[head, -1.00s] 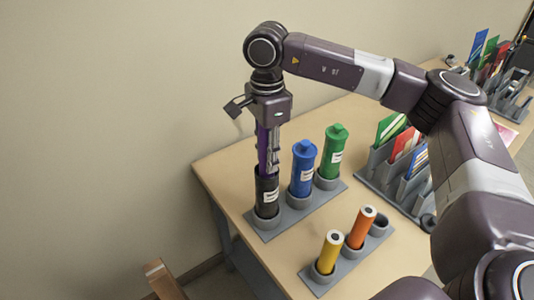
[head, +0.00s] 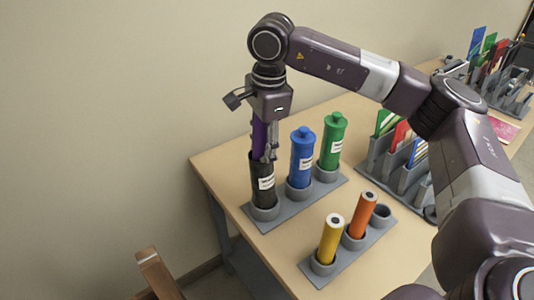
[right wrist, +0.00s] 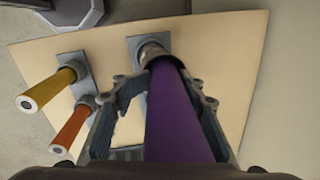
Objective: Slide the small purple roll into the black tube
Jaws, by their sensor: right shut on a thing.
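The small purple roll (head: 259,136) stands upright above the black tube (head: 263,172), its lower end at the tube's mouth and apparently inside it. My right gripper (head: 270,154) is shut on the roll from above, its fingertips close to the tube's rim. The black tube is upright in the left cup of a grey rack (head: 281,213) and carries a white label. In the right wrist view the purple roll (right wrist: 176,118) runs between the fingers to the tube's rim (right wrist: 152,52). The roll's lower end is hidden. My left gripper is out of view.
Blue (head: 301,160) and green (head: 332,145) capped tubes stand close right of the black one. A front rack holds yellow (head: 330,240) and orange (head: 362,217) rolls beside an empty cup (head: 381,213). Grey sorters with coloured cards stand further right. A wall is behind.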

